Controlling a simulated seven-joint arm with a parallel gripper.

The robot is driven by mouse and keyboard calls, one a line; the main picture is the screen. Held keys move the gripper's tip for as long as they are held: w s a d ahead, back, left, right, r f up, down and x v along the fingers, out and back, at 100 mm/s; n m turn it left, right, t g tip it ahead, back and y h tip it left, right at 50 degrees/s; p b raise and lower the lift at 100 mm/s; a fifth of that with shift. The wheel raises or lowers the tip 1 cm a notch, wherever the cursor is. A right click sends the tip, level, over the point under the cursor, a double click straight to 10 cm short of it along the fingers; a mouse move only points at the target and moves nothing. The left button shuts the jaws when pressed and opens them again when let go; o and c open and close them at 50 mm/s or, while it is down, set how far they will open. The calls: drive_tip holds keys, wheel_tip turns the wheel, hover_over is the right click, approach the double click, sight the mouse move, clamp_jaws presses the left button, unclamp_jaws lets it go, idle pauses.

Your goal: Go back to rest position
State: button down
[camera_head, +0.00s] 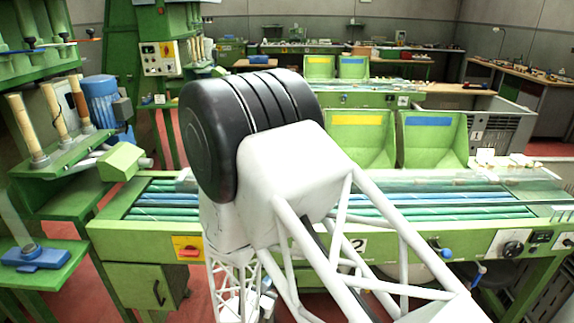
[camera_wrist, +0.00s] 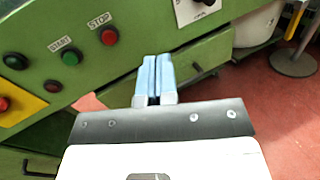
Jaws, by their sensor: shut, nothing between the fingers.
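My gripper (camera_wrist: 157,62) shows in the wrist view with its two blue fingers side by side, shut and empty. It points toward the front of a green machine panel with a green START button (camera_wrist: 70,58) and a red STOP button (camera_wrist: 109,37), both to the left of the fingers. Nothing seems to touch the fingers, though their distance to the panel is hard to tell. In the head view my white and black arm fills the middle and the gripper itself is hidden.
A green workbench (camera_head: 130,232) stands in front of me, partly hidden by my arm. Two green bins stand behind it, one with a yellow label (camera_head: 355,120), one with a blue label (camera_head: 428,121). A green rack (camera_head: 62,165) is on the left. Red floor (camera_wrist: 285,125) shows at right.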

drive_tip(key=s+d+r+m+g+h, duration=0.35)
drive_tip(key=d+r+m+g, duration=0.35)
drive_tip(key=d+r+m, duration=0.3)
drive_tip(key=s+d+r+m+g+h, duration=0.3)
drive_tip(key=s+d+r+m+g, duration=0.3)
drive_tip(key=d+r, duration=0.6)
drive_tip(key=s+d+r+m+y, duration=0.1)
drive_tip(key=s+r+m+y, duration=0.5)
drive_tip(key=s, duration=0.3)
drive_tip(key=s+d+r+m+g+y, duration=0.1)
drive_tip(key=s+r+m+y, duration=0.6)
drive_tip(key=s, duration=0.3)
drive_tip(key=shift+d+r+m, duration=0.35)
drive_tip(key=shift+r+m, duration=0.05)
drive_tip(key=shift+m, duration=0.4)
